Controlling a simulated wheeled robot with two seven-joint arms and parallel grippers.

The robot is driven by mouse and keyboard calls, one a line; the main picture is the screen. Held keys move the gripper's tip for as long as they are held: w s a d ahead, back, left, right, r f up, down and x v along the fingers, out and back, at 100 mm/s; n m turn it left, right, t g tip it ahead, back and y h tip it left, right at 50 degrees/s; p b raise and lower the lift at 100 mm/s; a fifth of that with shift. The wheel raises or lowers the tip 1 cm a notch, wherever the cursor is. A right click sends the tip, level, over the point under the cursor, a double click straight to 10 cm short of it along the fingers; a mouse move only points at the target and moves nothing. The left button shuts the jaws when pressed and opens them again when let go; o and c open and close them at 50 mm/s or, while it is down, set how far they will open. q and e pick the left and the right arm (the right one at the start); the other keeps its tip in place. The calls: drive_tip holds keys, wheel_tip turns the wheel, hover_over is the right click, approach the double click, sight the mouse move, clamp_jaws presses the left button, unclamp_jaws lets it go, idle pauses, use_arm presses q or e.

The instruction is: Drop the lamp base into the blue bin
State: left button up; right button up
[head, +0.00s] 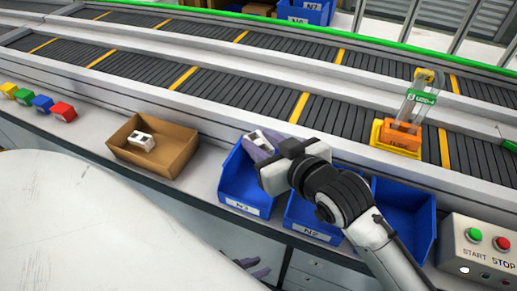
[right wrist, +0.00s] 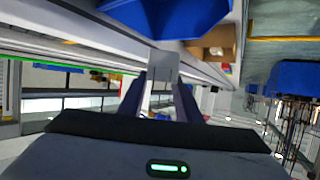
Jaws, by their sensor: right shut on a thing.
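In the right wrist view the held piece is a pale grey block (right wrist: 165,68) between the fingertips. A blue bin (right wrist: 170,18) shows at the top of that view. My left gripper (head: 255,268) is low in the head view, below the bins, with its two fingertips apart and nothing seen between them.
A brown box (head: 180,152) with a white part (head: 141,140) inside stands left of the bins. Two more blue bins stand to the right, beside a START/STOP panel (head: 482,245). An orange fixture with a clear tube (head: 398,137) sits on the conveyor. Coloured blocks lie far left.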

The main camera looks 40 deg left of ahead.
drive_tip(key=shift+f+b, duration=0.3)
drive_tip(key=shift+f, duration=0.2)
drive_tip(key=o, duration=1.2)
drive_tip(key=shift+c, duration=0.2)
drive_tip(key=v, duration=1)
drive_tip(key=shift+d, duration=0.15)
